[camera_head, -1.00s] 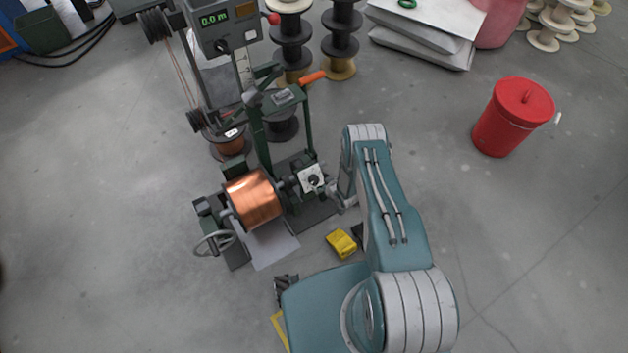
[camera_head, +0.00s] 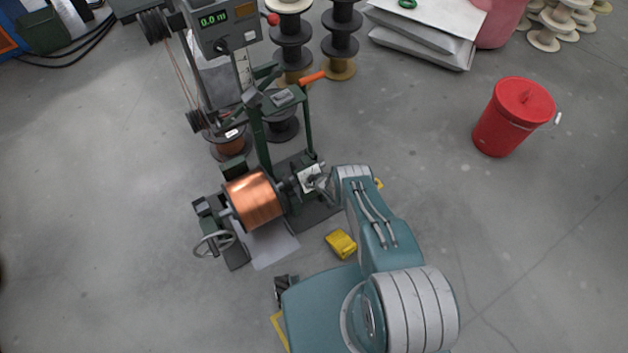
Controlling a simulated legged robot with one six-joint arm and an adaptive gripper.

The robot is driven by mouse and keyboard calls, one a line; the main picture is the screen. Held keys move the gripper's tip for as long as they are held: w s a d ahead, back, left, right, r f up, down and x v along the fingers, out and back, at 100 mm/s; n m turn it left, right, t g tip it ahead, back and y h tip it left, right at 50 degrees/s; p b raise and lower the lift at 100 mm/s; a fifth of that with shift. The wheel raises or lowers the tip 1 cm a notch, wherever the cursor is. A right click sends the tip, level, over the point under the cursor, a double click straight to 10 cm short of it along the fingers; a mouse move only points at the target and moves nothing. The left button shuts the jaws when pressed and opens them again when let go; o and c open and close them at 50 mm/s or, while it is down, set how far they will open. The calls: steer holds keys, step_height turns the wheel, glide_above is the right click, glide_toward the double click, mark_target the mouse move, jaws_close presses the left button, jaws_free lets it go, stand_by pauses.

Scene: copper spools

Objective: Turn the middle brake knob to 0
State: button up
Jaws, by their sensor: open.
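The brake plate (camera_head: 309,178) is a small pale plate with a dark knob at its middle, on the right side of the winding machine, beside the copper spool (camera_head: 255,199). My gripper (camera_head: 322,184) is at the plate's right edge, close in front of the knob, and partly covers it. The gripper is small and mostly merged with my wrist in this view; it looks open. I cannot tell whether its fingers touch the knob. The knob's setting and the scale marks are too small to read.
A green display box (camera_head: 222,24) reads 0.0 m. An orange-handled lever (camera_head: 312,78) stands above the plate.

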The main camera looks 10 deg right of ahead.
steer(key=shift+w+a+f, duration=0.1)
steer(key=shift+w+f, duration=0.05)
steer(key=c, duration=1.1)
steer(key=shift+c, duration=0.2)
steer(key=shift+n, duration=0.4)
steer(key=shift+a+n, duration=0.1)
steer(key=shift+n, duration=2.6)
steer(key=o, duration=1.1)
steer(key=shift+h, duration=0.3)
